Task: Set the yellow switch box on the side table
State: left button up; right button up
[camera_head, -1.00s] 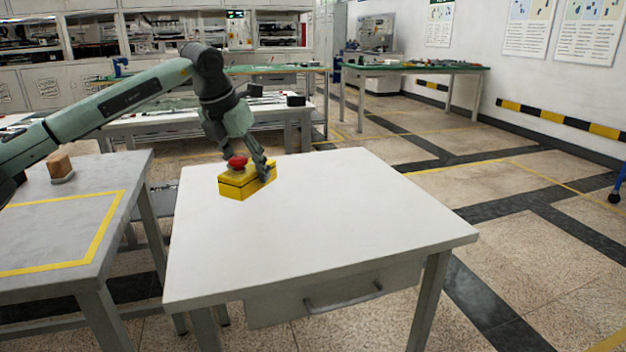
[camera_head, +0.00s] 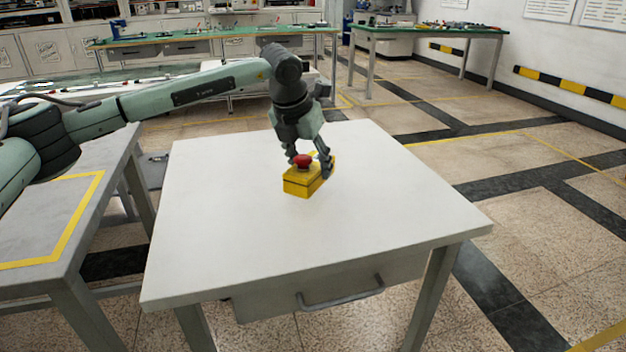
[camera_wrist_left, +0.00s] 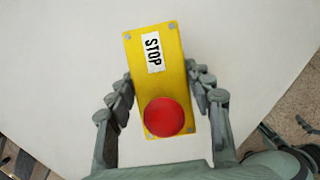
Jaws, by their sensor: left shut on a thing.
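The yellow switch box (camera_head: 301,184) with its red button is in my left gripper (camera_head: 311,164), over the middle of the white side table (camera_head: 230,235). The gripper points down and its fingers are shut on the box's sides. In the left wrist view the box (camera_wrist_left: 172,78) shows its STOP label and red button, between the two fingers of the left gripper (camera_wrist_left: 166,100). The white table top fills most of that view behind it. I cannot tell whether the box touches the table or hovers just above it. My right gripper is not in view.
A grey table (camera_head: 35,220) with a yellow taped outline stands at the left, with a gap before the side table. The side table top is otherwise bare and has a drawer handle (camera_head: 340,294) at its front. Green-topped benches (camera_head: 200,40) stand behind. Floor at the right is open.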

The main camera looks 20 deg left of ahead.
pick_arm(q)
jog(key=shift+w+d+f, duration=0.1)
jog(key=shift+d+f, duration=0.25)
notch_tip(320, 180, down, 3)
jog(key=shift+f, duration=0.35)
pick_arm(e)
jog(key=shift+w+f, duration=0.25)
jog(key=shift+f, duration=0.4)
pick_arm(q)
jog(key=o, duration=1)
jog(key=shift+f, duration=0.1)
jog(key=o, duration=0.4)
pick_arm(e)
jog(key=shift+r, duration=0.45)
pick_arm(q)
jog(key=shift+o, duration=0.2)
